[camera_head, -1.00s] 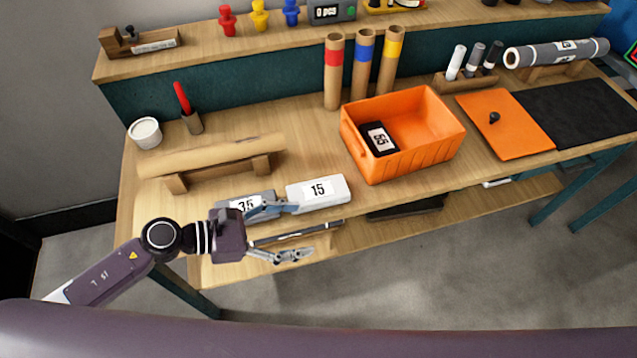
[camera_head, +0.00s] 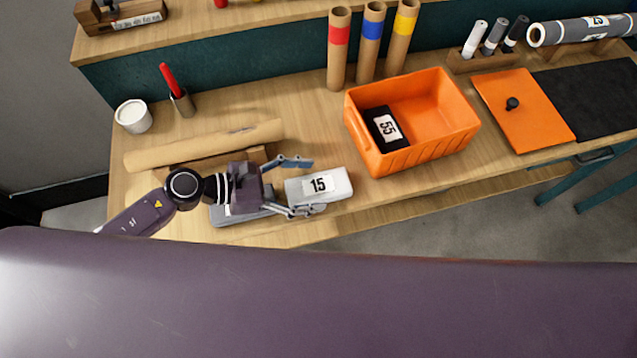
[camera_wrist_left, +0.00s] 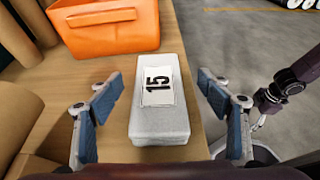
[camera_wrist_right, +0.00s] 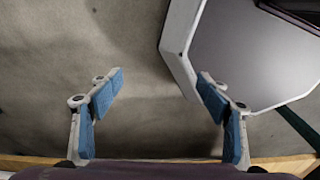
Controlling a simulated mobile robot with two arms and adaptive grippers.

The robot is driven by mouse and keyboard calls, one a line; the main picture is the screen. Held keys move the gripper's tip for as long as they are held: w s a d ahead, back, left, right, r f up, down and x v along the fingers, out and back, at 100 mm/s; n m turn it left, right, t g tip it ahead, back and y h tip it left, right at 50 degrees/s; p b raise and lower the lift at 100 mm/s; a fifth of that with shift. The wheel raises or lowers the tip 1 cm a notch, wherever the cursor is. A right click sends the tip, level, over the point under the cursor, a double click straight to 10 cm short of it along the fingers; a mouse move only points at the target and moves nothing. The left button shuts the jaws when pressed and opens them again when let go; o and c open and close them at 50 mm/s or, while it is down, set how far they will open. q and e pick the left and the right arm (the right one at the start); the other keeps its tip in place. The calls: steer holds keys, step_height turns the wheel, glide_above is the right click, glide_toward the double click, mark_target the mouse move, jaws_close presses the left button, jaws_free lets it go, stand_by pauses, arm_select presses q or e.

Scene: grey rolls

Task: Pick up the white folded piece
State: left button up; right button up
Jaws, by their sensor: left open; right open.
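The white folded piece (camera_head: 319,186) is a light, flat block with a label reading 15. It lies on the bench near its front edge. In the left wrist view the white piece (camera_wrist_left: 160,110) lies between the two fingers, apart from both. My left gripper (camera_head: 300,186) is open at its left end; it also shows in the left wrist view (camera_wrist_left: 160,100) with blue pads. A grey piece (camera_head: 235,216) lies partly hidden under my left gripper. My right gripper (camera_wrist_right: 160,90) is open and empty in the right wrist view, over the floor.
An orange bin (camera_head: 425,150) holding a black piece labelled 55 (camera_head: 383,126) stands right of the white piece. A tan roll (camera_head: 205,146) lies on a wooden stand behind my left gripper. A white cup (camera_head: 133,116) is at the left.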

mark_target(332, 182)
arm_select(q)
steer(key=p+x, duration=0.2)
steer(key=x, duration=0.2)
steer(key=shift+w+d+r, duration=0.1)
steer(key=shift+w+d, duration=0.05)
steer(key=shift+w, duration=0.1)
steer(key=shift+w+d+f, duration=0.1)
steer(key=shift+d+f, duration=0.1)
steer(key=shift+d, duration=0.15)
arm_select(e)
steer(key=shift+w+r, duration=0.3)
steer(key=shift+r, duration=0.3)
steer(key=shift+w+r, duration=0.3)
steer(key=shift+r, duration=0.3)
arm_select(q)
steer(key=c, duration=1.4)
steer(key=shift+o, duration=0.2)
arm_select(e)
steer(key=shift+s+a, duration=0.15)
steer(key=shift+s, duration=0.05)
arm_select(q)
steer(key=shift+r, duration=0.1)
